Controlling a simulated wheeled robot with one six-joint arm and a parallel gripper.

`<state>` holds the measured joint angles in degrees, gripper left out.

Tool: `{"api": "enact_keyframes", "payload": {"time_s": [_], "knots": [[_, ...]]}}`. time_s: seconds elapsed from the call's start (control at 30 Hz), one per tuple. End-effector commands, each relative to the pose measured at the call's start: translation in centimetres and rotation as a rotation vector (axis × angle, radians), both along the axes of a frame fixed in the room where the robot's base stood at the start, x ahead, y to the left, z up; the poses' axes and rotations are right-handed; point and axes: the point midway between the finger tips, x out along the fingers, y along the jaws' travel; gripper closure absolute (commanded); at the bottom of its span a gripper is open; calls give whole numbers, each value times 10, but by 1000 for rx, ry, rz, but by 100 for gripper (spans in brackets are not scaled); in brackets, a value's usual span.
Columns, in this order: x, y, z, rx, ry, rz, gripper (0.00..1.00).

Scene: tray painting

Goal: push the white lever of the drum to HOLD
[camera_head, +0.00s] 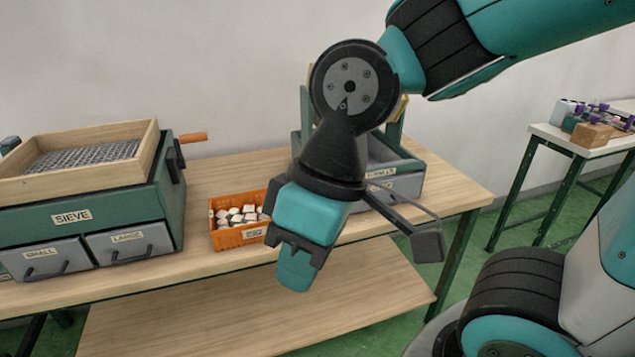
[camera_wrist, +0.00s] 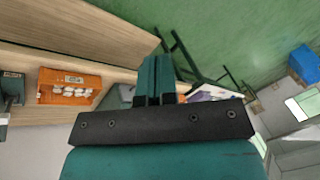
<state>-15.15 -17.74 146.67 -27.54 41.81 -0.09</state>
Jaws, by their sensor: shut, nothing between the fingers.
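The drum unit, a green frame (camera_head: 394,133) with a grey labelled drawer (camera_head: 405,186), stands at the right end of the bench, mostly hidden behind my arm in the head view. I cannot make out its white lever or the HOLD mark in either view. My gripper (camera_head: 294,277) is shut and empty. It points down in front of the bench's front edge, nearer the camera than the drum. In the wrist view its closed fingers (camera_wrist: 154,78) stand at the middle, and my gripper body covers much of what lies beyond.
An orange crate (camera_head: 228,238) of white pieces sits on the wooden bench (camera_head: 215,177). It also shows in the wrist view (camera_wrist: 88,80). A green sieve box (camera_head: 120,203) with two drawers stands at the left. A side table (camera_head: 556,134) with small items is at the right.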

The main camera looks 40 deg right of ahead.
Motion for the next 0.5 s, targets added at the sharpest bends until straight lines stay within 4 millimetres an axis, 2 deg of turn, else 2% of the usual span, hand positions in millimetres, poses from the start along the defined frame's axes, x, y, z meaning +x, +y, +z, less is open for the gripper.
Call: {"api": "enact_keyframes", "payload": {"time_s": [0.07, 0.17, 0.27, 0.37, 0.4, 0.5], "knots": [[6, 1, -8, 12, -21, -1, 100], [29, 6, -32, 54, -108, 3, 100], [74, 8, -70, 108, -290, 4, 100], [132, -1, -111, 123, -553, 4, 100], [155, -9, -126, 108, -668, 3, 100], [207, -36, -156, 19, -957, 3, 100]]}}
